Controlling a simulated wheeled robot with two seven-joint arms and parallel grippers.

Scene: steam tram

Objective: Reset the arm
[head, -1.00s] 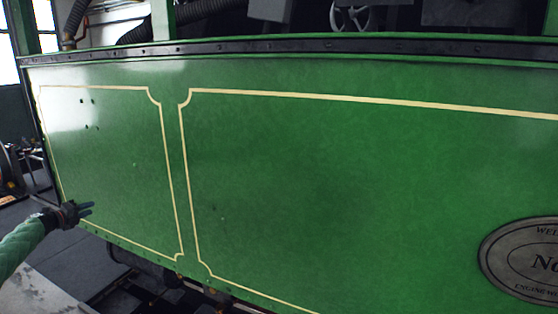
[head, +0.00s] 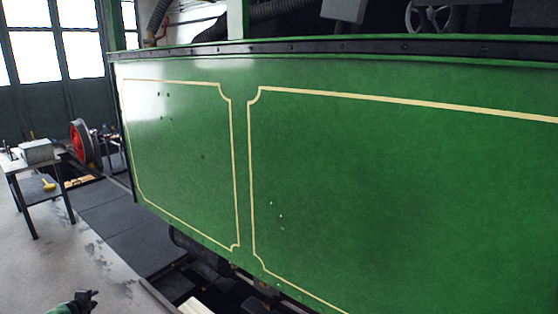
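My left gripper (head: 88,298) shows at the bottom left of the head view, low over the grey floor. It is small and dark, and its fingers are too small to read clearly. A bit of my green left arm (head: 62,309) shows beside it at the bottom edge. No object shows at the gripper, and it is apart from the tram's side. My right gripper and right arm are out of view.
The green tram side panel (head: 400,190) with cream lines fills the middle and right. A work table (head: 38,170) stands at the left, near a red wheel (head: 78,142). Grey floor (head: 40,260) is open at the lower left. A dark pit edge runs under the tram.

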